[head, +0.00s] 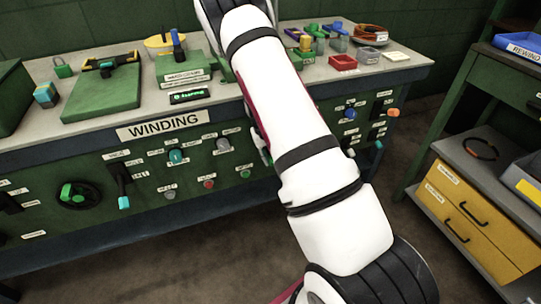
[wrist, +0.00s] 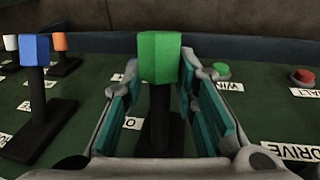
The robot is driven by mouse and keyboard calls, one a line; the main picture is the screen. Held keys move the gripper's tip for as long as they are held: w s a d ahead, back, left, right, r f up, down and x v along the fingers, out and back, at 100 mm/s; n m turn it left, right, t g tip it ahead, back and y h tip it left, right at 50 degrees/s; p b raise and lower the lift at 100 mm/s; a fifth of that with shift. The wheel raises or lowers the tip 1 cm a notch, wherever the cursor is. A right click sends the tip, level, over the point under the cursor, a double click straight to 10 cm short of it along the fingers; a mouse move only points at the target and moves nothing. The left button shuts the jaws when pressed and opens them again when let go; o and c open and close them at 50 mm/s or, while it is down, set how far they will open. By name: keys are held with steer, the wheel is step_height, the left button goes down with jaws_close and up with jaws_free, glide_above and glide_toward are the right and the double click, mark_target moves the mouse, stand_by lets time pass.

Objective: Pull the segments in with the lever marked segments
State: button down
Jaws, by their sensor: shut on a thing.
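In the wrist view a lever with a green block knob (wrist: 160,58) on a dark stem (wrist: 158,115) stands between the fingers of my gripper (wrist: 158,78). The teal pads are closed around it, one on each side. The label by its base is mostly hidden, so I cannot read whether it says segments. A lever with a blue knob (wrist: 36,50) stands to the left, apart from the fingers. In the head view my arm hides the held lever.
In the wrist view an orange-knobbed lever (wrist: 60,42) stands at the far left. A green button (wrist: 222,69) and a red button (wrist: 302,76) are on the right. In the head view the WINDING bench (head: 55,150) carries several controls, and a green shelf unit (head: 475,90) stands at right.

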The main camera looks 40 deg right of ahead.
steer(key=shift+r+g+y, duration=0.3)
steer(key=shift+r+g, duration=0.15)
steer(key=shift+g, duration=0.25)
steer(key=c, duration=1.2)
jaws_free()
steer(key=shift+c, duration=0.2)
steer(key=shift+r, duration=0.1)
step_height(320, 180, up, 7)
steer(key=a, duration=0.1)
steer(key=shift+w+a, duration=0.2)
steer(key=shift+r, duration=0.1)
